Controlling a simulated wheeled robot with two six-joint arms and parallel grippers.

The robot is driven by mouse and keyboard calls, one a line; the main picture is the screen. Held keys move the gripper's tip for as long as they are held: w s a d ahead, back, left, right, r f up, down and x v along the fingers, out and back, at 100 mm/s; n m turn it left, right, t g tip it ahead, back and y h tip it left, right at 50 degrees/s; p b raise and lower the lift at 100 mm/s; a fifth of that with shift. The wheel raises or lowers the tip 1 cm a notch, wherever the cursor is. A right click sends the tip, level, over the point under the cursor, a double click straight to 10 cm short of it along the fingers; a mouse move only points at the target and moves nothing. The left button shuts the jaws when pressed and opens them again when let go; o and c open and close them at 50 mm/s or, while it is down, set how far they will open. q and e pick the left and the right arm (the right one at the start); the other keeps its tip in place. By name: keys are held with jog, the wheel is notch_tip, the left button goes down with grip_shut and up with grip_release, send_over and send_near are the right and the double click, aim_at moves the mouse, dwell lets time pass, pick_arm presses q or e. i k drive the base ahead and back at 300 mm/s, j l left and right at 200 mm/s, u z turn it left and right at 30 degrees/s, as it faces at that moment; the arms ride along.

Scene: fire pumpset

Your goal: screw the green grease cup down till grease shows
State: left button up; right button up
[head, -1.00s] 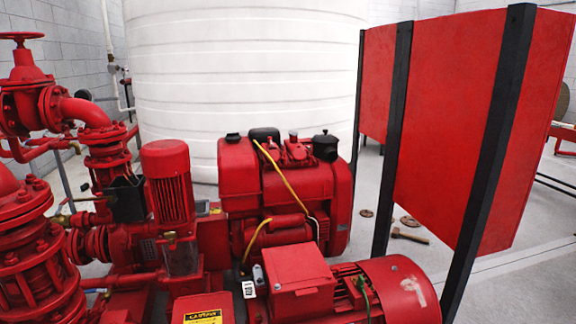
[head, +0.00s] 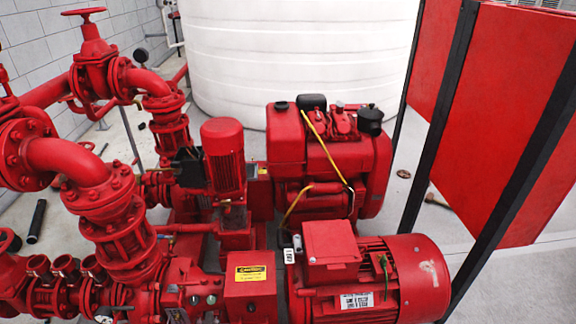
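A small, thin green item (head: 383,262) shows on the near end of the red electric motor (head: 415,275) at the lower right. It is too small to tell whether it is the green grease cup or a wire. Neither of my grippers is in the head view.
Red flanged pipes and a valve handwheel (head: 84,12) fill the left. A red engine (head: 330,155) stands behind the motor, before a white tank (head: 300,50). Red panels on black posts (head: 480,140) block the right. A black cylinder (head: 37,221) lies at left.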

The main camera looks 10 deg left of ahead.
aim_at(211, 298)
jog(key=u, duration=1)
jog(key=k+j, duration=0.1)
jog(key=i, duration=0.5)
jog(key=z, duration=0.05)
